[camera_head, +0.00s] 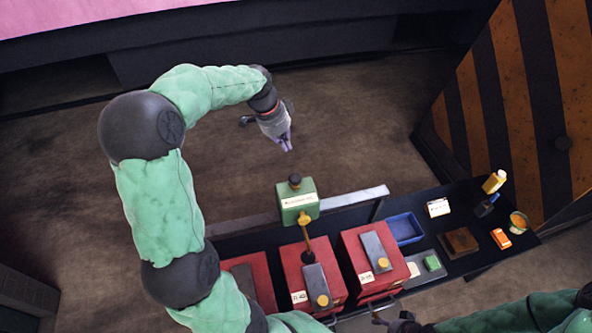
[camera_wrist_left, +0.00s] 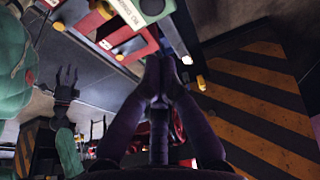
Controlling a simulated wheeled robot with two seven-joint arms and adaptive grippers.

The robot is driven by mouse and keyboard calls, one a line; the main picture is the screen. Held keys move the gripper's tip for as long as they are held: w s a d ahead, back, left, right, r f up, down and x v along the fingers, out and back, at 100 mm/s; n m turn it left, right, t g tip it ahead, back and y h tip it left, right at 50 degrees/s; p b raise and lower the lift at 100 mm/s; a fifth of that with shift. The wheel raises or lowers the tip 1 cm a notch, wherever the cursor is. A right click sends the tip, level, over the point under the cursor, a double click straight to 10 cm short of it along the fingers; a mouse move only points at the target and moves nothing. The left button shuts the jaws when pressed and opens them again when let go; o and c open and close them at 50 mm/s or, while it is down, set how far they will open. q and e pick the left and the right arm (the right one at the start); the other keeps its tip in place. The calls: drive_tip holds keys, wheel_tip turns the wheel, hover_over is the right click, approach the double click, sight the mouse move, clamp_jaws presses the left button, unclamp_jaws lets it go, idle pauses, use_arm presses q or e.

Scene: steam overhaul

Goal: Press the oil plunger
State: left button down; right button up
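A green oiler box (camera_head: 298,205) with a white label stands above the red boxes in the head view. Its black knob, the plunger (camera_head: 295,181), sticks up from the top.
Red boxes (camera_head: 352,250) with yellow knobs stand below the oiler. A dark bench (camera_head: 463,203) at right carries a blue tray (camera_head: 404,229), a yellow bottle (camera_head: 494,181) and an orange block (camera_head: 501,239). A striped panel (camera_head: 520,90) stands at right. Open floor lies behind the oiler.

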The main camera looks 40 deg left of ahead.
sight(297, 176)
use_arm(q)
drive_tip(key=x, duration=0.4)
drive_tip(key=p+x, duration=0.1)
drive_tip(key=x, duration=0.4)
drive_tip(key=p+x, duration=0.1)
drive_tip(key=x, duration=0.4)
drive_tip(key=shift+s+a, duration=0.3)
drive_tip(key=shift+s, duration=0.05)
drive_tip(key=shift+f, duration=0.15)
